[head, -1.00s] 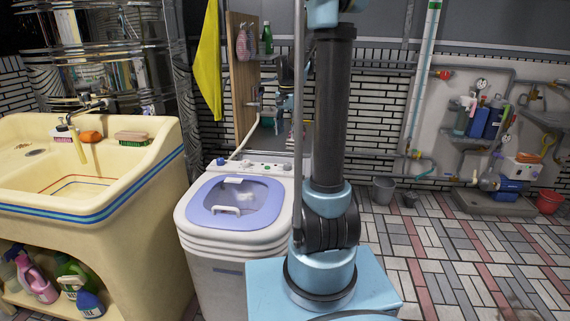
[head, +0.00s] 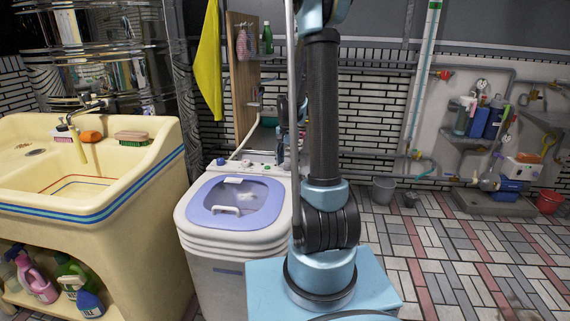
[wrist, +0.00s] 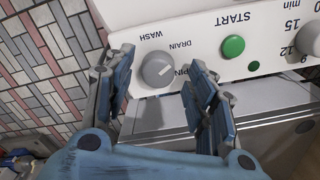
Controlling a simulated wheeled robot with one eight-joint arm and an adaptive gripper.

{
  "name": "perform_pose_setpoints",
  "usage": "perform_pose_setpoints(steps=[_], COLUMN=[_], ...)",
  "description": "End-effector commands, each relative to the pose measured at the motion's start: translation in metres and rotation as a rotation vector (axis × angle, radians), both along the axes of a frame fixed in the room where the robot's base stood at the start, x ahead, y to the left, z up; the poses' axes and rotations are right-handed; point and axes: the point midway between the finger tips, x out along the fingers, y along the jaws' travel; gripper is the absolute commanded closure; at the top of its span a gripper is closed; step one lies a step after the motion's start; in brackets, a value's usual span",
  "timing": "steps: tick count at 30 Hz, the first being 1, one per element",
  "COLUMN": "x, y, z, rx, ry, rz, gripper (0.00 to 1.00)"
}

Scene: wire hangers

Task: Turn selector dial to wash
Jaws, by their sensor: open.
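The selector dial (wrist: 151,75) is a round grey knob on the white control panel (wrist: 205,22) in the wrist view. WASH, DRAIN and SPIN are printed around it; its pale pointer mark faces right in the picture, near DRAIN and SPIN. My gripper (wrist: 158,62) is open, with one blue finger on each side of the dial in the picture. I cannot tell whether either finger touches it. In the head view, the washing machine (head: 232,245) stands behind my arm, and my gripper (head: 280,154) is low over the panel's right end.
A green START button (wrist: 233,46) and a timer knob (wrist: 309,38) sit beside the dial. The cream sink (head: 120,215) stands left of the machine. A wooden board (head: 243,75) and a yellow cloth (head: 209,65) are behind it.

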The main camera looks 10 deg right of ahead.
Motion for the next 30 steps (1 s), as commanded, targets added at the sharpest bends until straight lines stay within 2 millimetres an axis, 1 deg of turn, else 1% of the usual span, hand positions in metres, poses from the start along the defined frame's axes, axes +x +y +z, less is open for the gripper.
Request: perform_pose_setpoints(steps=[4, 11, 14, 15, 17, 18, 20, 21, 30], x=[0.000, 0.000, 0.000, 0.000, 0.000, 0.000, 0.000, 0.001, 0.002], y=[0.000, 0.000, 0.000, 0.000, 0.000, 0.000, 0.000, 0.010, 0.006], z=[-0.004, -0.005, -0.004, -0.004, -0.004, -0.005, -0.004, -0.004, -0.004], rx=[0.000, 0.000, 0.000, 0.000, 0.000, 0.001, 0.001, 0.002, 0.005], ry=[0.000, 0.000, 0.000, 0.000, 0.000, -0.001, -0.001, -0.001, -0.003], rz=[0.000, 0.000, 0.000, 0.000, 0.000, 0.000, 0.000, 0.005, 0.011], gripper=[0.49, 0.49, 0.69, 0.78, 0.92, 0.94, 0.94, 0.92, 0.93])
